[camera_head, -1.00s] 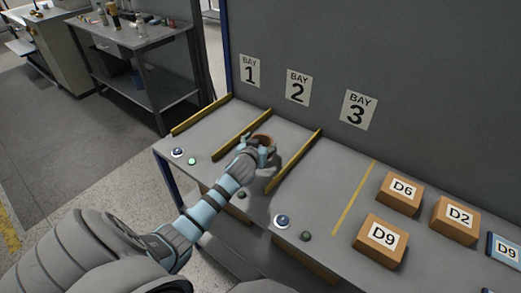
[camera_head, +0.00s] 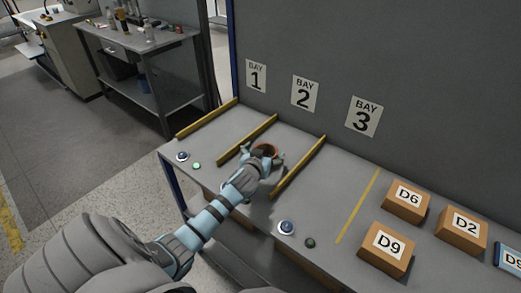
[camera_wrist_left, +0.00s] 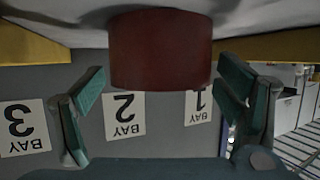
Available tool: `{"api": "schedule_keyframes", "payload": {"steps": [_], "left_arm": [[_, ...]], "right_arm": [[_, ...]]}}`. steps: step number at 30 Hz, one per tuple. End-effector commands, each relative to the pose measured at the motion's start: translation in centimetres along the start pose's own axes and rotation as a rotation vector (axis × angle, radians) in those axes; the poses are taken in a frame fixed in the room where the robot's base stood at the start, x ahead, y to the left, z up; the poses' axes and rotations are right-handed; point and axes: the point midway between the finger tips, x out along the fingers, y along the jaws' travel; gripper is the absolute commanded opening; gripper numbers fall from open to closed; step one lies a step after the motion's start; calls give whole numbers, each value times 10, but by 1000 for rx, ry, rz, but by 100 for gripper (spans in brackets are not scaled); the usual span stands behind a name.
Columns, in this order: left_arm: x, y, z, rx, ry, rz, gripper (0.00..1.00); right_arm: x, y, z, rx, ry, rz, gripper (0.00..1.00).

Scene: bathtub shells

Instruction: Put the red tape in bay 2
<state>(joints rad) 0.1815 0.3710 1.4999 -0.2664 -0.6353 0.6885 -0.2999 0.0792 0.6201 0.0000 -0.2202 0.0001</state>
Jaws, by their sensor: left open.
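The red tape (camera_head: 266,149) is a dark red roll standing on the bench in bay 2, between the second and third yellow dividers. My left gripper (camera_head: 262,156) is open, with one finger on either side of the tape. In the left wrist view, which is upside down, the tape (camera_wrist_left: 160,50) rests on the grey surface between the spread fingers, with gaps to both. The bay 2 sign (camera_head: 304,93) is on the wall behind it. My right gripper is not in view.
Yellow dividers stand left (camera_head: 247,139) and right (camera_head: 298,167) of the tape. Bay 1, at left, looks empty. Cardboard boxes, including the D6 box (camera_head: 406,202) and front D9 box (camera_head: 385,249), stand at right past a yellow line. Buttons (camera_head: 286,228) sit along the front edge.

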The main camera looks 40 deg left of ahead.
Motion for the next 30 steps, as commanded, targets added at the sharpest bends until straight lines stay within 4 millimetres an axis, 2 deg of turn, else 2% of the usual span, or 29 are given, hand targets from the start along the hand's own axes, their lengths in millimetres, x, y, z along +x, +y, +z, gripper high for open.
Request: {"api": "schedule_keyframes", "payload": {"steps": [5,9,13,18,30], "left_arm": [[-39,0,-2,2,1,2,86],[-78,0,-2,2,0,1,86],[-102,0,-2,0,1,1,86],[-111,0,-1,-1,0,-1,86],[-110,0,0,-1,1,0,86]], "right_arm": [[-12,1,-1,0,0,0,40],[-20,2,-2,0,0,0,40],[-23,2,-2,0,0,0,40],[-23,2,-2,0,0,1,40],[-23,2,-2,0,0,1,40]]}}
